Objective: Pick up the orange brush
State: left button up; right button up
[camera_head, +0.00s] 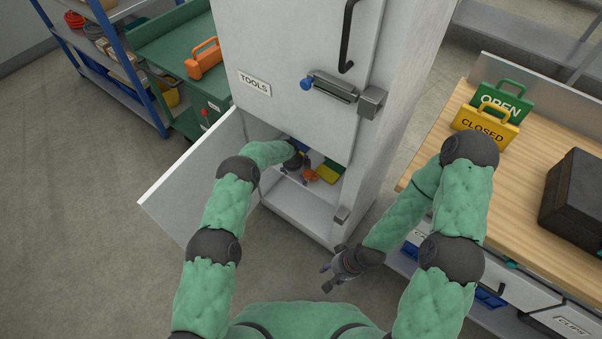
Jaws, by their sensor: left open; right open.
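A small orange object (310,175), which looks like the orange brush, lies on the shelf inside the lower compartment of the white cabinet. My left gripper (299,167) reaches into that compartment and is open, right beside the orange object. The gripper and wrist hide part of the shelf, and I cannot tell whether the fingers touch the brush. My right gripper (329,279) is open and empty, low in front of the cabinet's right side.
The cabinet's lower door (190,185) stands open to the left. Yellow-green (330,171) and blue items share the shelf. A wooden workbench (432,165) with signs (484,124) and a dark case (577,200) is on the right. The floor on the left is clear.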

pick_arm(q)
jog(key=shift+w+d+f, duration=0.15)
jog(key=shift+w+d, duration=0.25)
jog(key=shift+w, duration=0.15)
jog(key=shift+w+d+f+b, duration=0.1)
jog(key=shift+w+f+b, duration=0.05)
jog(key=shift+f+b, duration=0.4)
jog(key=shift+r, duration=0.15)
jog(key=c, duration=1.3)
jog(key=shift+r, duration=0.15)
